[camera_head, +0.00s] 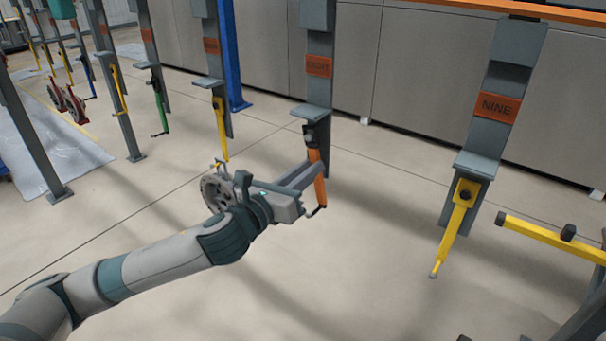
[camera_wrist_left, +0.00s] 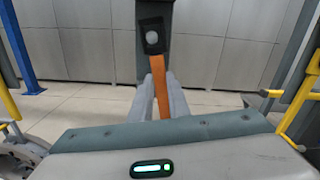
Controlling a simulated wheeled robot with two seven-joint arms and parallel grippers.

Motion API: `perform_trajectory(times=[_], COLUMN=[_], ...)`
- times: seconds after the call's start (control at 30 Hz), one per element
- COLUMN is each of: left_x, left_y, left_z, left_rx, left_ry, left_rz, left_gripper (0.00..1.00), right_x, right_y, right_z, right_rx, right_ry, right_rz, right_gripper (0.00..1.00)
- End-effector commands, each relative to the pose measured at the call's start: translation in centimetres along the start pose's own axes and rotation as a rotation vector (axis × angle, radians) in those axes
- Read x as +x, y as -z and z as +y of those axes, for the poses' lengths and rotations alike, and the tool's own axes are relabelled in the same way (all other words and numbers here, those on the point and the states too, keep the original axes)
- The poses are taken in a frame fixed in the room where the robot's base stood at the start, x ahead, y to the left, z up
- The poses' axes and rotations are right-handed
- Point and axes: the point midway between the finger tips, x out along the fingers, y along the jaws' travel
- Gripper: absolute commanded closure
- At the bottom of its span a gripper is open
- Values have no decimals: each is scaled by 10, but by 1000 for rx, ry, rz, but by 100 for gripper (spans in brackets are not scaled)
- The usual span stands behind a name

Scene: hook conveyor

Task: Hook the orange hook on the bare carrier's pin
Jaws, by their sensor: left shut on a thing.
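The orange hook (camera_head: 319,190) hangs nearly upright at the carrier labelled EIGHT (camera_head: 319,65), with its dark curved tip at the bottom. My left gripper (camera_head: 316,170) is shut on its orange shank. In the left wrist view the orange hook (camera_wrist_left: 161,95) runs up between my left gripper's fingers (camera_wrist_left: 162,90). Its black head (camera_wrist_left: 151,52) lies over the lower carrier plate, and a round grey pin end (camera_wrist_left: 152,38) shows within the head. How deep the head sits on the pin cannot be told. My right gripper is out of view.
Carrier NINE (camera_head: 496,105) at the right bears a yellow hook (camera_head: 455,225). Another carrier with a yellow hook (camera_head: 221,130) hangs to the left. A yellow-barred frame (camera_head: 550,237) stands at the right edge. The floor below carrier EIGHT is clear.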

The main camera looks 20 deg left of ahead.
Motion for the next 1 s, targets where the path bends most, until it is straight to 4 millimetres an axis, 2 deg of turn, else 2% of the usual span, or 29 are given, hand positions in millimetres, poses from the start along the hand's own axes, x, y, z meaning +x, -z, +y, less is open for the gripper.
perform_trajectory(times=[0.4,1.0], left_x=[16,19], left_y=[8,15], left_z=[2,4], left_rx=[-1,-1], left_ry=[-1,-3], left_rz=[0,4], left_gripper=[100,100], right_x=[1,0], right_y=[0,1], right_z=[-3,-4], right_rx=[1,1], right_ry=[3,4], right_rz=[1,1], right_gripper=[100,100])
